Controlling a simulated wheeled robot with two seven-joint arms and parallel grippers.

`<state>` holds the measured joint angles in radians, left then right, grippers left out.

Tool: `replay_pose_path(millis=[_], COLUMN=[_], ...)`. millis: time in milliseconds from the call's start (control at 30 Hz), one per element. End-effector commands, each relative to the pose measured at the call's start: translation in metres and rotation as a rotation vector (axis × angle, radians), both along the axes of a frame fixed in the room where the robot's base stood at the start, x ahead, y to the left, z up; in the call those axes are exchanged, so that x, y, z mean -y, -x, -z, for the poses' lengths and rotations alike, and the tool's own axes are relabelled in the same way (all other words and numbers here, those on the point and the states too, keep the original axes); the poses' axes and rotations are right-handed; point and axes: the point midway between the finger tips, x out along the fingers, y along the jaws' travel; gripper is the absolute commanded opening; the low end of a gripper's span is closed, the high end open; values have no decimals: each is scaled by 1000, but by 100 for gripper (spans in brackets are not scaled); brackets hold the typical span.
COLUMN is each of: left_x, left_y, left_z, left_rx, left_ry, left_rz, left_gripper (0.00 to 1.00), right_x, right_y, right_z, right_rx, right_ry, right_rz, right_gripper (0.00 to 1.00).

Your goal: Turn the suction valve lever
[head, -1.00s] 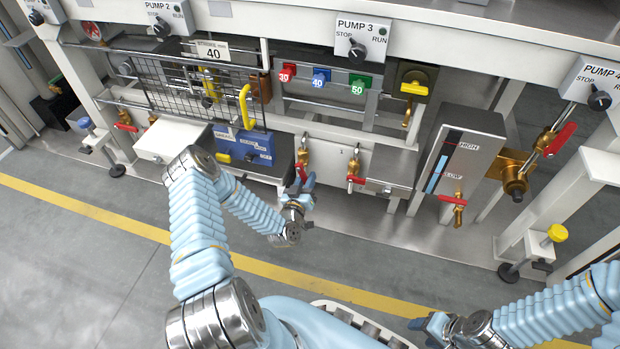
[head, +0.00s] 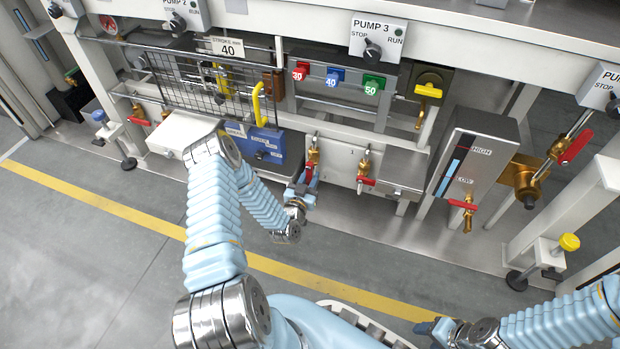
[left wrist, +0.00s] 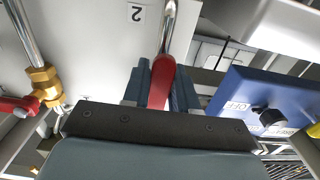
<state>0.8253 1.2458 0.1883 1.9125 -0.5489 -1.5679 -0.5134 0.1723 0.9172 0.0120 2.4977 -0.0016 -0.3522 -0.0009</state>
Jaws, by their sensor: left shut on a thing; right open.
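Two brass valves with red levers stand on the white panel under Pump 3. My left gripper (head: 305,183) is shut on the red lever (left wrist: 160,82) of the left brass valve (head: 313,155). My right gripper (head: 436,327) is low on the right, open and away from the valves. I cannot read which valve is the suction valve.
A blue box (head: 265,146) stands close left of the held valve. A grey box with a HIGH/LOW gauge (head: 475,155) and a red-levered tap (head: 466,207) stand to the right. A wire guard (head: 205,85) is at upper left. The floor in front is clear.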

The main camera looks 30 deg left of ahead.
Motion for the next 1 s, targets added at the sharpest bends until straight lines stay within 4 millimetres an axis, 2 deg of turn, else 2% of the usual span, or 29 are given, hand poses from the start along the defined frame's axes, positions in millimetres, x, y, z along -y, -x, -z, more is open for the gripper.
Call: replay_pose_path(millis=[133, 167, 300, 567, 667, 767, 1000], left_x=[-3, -3, -2, -1, 1, 4, 18], left_y=[2, 2, 1, 1, 7, 22, 80], left_z=[2, 2, 1, 1, 0, 0, 0], left_rx=[-5, -5, -4, -2, -3, -5, -7], left_ry=[-6, -6, -4, -3, -1, 0, 2], left_rz=[-5, -5, -4, -2, -1, 0, -2], left_gripper=[0, 29, 48, 48, 48, 48, 48], right_x=[0, 0, 0, 0, 0, 0, 0], right_y=[0, 0, 0, 0, 0, 0, 1], right_z=[0, 0, 0, 0, -2, -5, -15], right_rx=[0, 0, 0, 0, 0, -1, -2], right_ry=[0, 0, 0, 0, 0, 0, 0], right_rz=[0, 0, 0, 0, 0, 0, -2], right_gripper=[55, 55, 55, 55, 55, 55, 55])
